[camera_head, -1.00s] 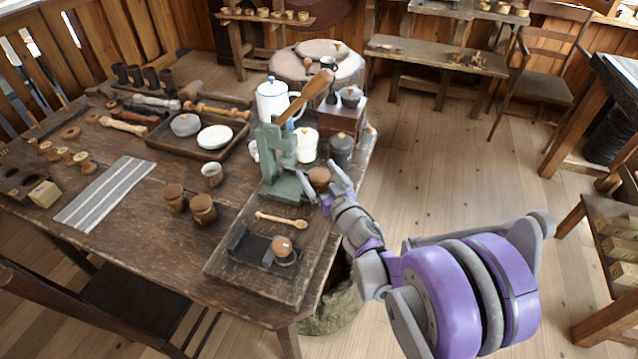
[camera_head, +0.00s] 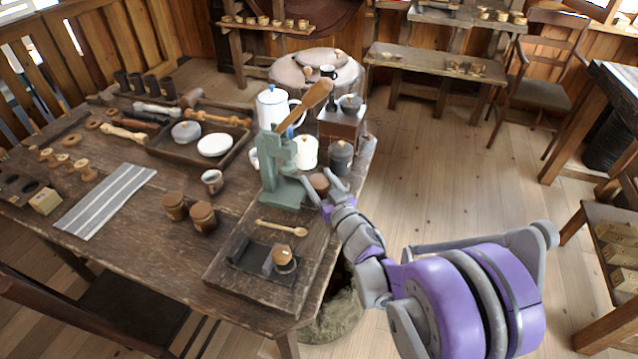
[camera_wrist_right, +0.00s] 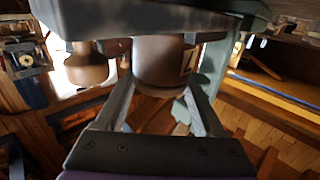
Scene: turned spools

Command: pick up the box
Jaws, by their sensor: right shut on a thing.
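A brown, round, turned wooden box (camera_head: 319,183) stands at the right side of the table, beside the base of the green lever press. My right gripper (camera_head: 326,192) is at it with a finger on either side. In the right wrist view, the brown cylinder (camera_wrist_right: 160,62) with a pale label sits between the two fingers of my right gripper (camera_wrist_right: 162,92), which is shut on it. Its far side is hidden, and I cannot tell whether it is clear of the surface. My left gripper is not in view.
The green press (camera_head: 281,165) with its wooden lever stands close beside the gripper. A dark canister (camera_head: 341,158) and white pot (camera_head: 305,152) are just behind. Two similar brown lidded jars (camera_head: 202,215) and a wooden spoon (camera_head: 282,228) lie left and in front.

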